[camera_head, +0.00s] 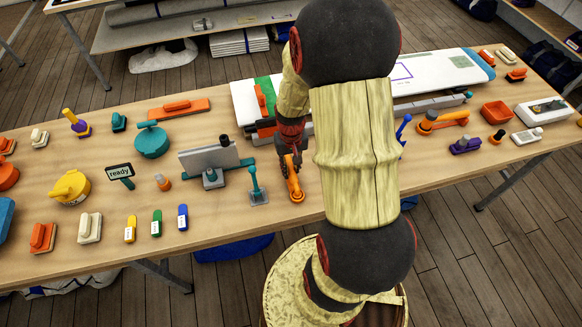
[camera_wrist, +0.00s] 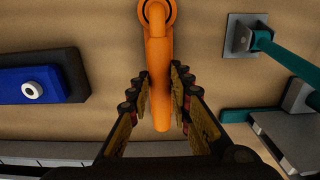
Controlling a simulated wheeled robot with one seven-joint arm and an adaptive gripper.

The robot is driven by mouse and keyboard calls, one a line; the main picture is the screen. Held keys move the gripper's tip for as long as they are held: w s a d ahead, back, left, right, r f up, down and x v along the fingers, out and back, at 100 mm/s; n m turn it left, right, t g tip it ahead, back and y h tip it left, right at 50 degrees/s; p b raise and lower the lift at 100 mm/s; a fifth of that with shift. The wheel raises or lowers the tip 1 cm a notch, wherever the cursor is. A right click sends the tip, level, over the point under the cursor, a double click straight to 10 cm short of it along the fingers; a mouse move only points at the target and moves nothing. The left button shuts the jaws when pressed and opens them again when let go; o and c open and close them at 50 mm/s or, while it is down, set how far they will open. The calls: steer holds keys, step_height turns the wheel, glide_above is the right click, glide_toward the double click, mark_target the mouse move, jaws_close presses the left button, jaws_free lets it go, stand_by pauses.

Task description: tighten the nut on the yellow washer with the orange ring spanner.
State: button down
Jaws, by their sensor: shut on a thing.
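The orange ring spanner (camera_head: 295,186) is near the table's front edge, its ring end toward me. In the wrist view its handle (camera_wrist: 159,80) runs between the fingers of my gripper (camera_wrist: 160,97), and its ring is at the top edge, partly cut off. My gripper (camera_head: 291,152) is shut on the handle from above. I cannot tell whether the spanner rests on the table or is slightly lifted. I cannot make out the yellow washer or its nut in either view; my arm hides part of the table.
A teal post on a grey plate (camera_head: 259,197) stands close left of the spanner; its plate (camera_wrist: 240,34) is right in the wrist view. A grey panel in a teal stand (camera_head: 212,165) is farther left. A blue block with a white ring (camera_wrist: 45,86) lies across from the post.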

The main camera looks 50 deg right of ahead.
mark_target(291, 169)
stand_by(0.4)
steer(key=shift+r+p, duration=2.4)
steer(key=shift+r, duration=0.6)
